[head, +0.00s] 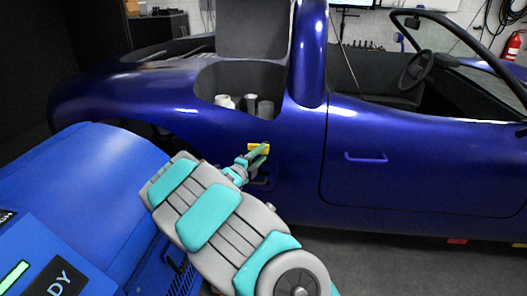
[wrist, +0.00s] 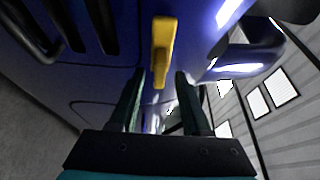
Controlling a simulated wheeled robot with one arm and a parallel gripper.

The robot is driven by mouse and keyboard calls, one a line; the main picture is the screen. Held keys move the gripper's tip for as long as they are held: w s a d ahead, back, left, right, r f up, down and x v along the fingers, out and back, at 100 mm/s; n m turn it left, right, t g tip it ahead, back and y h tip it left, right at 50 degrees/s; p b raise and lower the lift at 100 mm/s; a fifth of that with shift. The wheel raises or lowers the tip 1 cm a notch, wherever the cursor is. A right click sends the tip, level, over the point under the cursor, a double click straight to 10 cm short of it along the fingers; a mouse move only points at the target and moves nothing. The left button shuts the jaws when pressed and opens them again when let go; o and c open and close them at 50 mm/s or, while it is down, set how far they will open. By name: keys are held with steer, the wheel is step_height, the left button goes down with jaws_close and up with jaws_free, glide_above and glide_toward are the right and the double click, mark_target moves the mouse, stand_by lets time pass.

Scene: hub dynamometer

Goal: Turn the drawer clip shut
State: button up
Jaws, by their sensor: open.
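The yellow clip (wrist: 162,52) is mounted on the blue car body, and in the wrist view its long side runs up and down the picture. In the head view the yellow clip (head: 259,148) shows on the car's side behind the door edge, partly covered by my gripper. My gripper (wrist: 159,75) is open, with one dark finger on each side of the clip's lower end. I cannot tell whether either finger touches it. In the head view my gripper (head: 262,152) is at the clip. The drawer's outline is hard to make out.
The blue car (head: 400,180) fills the background, with a door handle (head: 366,158) to the right of the clip. An open bay (head: 240,85) above the clip holds several containers. A blue cabinet (head: 75,200) stands close at the left.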

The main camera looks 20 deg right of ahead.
steer(key=shift+x, duration=1.1)
jaws_close()
